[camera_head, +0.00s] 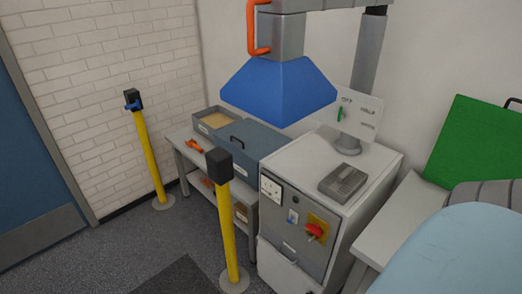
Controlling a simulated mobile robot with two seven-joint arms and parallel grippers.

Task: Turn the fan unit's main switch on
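A red rotary switch (314,231) sits on a yellow plate on the front of the white and grey cabinet (297,259). Its handle looks tilted; I cannot read its position marks. A small blue and white control (292,216) and a white socket plate (271,189) are on the same front panel. A blue hood (278,91) with an orange handle (257,28) hangs above and behind the cabinet. Neither of my grippers is in view.
Yellow posts with black heads stand at the left (151,160) and close before the cabinet's left side (229,235). A bench (182,153) holds grey boxes. A grey device (343,183) and a lettered panel (359,113) stand on the cabinet. A green board (474,141) is right.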

